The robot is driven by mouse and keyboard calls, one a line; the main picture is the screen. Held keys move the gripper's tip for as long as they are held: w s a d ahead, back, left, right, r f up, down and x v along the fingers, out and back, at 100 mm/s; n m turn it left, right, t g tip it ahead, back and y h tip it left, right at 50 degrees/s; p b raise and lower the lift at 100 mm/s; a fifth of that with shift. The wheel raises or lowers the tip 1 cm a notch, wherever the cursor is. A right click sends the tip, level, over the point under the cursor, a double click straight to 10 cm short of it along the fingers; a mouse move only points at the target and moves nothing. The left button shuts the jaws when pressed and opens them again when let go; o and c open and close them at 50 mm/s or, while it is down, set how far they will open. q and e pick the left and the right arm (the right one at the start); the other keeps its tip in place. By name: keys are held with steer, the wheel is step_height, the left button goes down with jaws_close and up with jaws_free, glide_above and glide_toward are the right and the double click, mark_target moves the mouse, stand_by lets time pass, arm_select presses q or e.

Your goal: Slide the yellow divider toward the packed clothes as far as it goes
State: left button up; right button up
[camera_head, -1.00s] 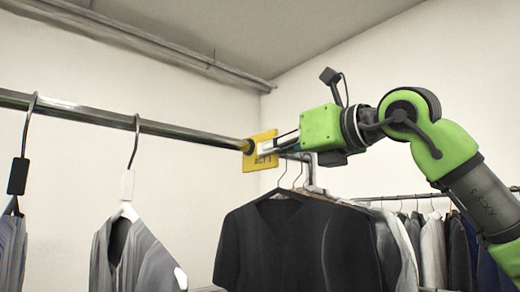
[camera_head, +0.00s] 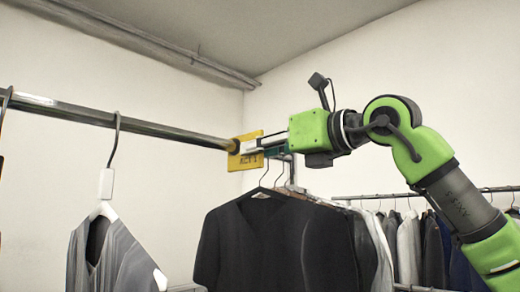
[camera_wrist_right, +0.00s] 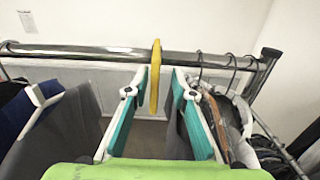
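The yellow divider (camera_head: 243,160), a flat plate with lettering on it, hangs on the metal rail (camera_head: 150,127) near its far end. My right gripper (camera_head: 262,151) reaches it from the right. In the right wrist view the divider (camera_wrist_right: 155,80) stands edge-on between the two teal fingers of my right gripper (camera_wrist_right: 162,85). The fingers are apart, and the divider sits nearer the left finger; I cannot tell whether they touch. The packed clothes (camera_head: 270,240), dark shirts on close hangers, hang just right of the divider. My left gripper is out of view.
A grey garment (camera_head: 112,255) on a white hanger hangs left of the divider, with bare rail between. A second rack of clothes (camera_head: 430,240) stands behind at right. In the wrist view an upright post (camera_wrist_right: 265,72) closes the rail's right end.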

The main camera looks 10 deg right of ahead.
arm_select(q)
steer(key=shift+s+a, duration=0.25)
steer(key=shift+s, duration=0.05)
arm_select(e)
steer(key=v, duration=1.2)
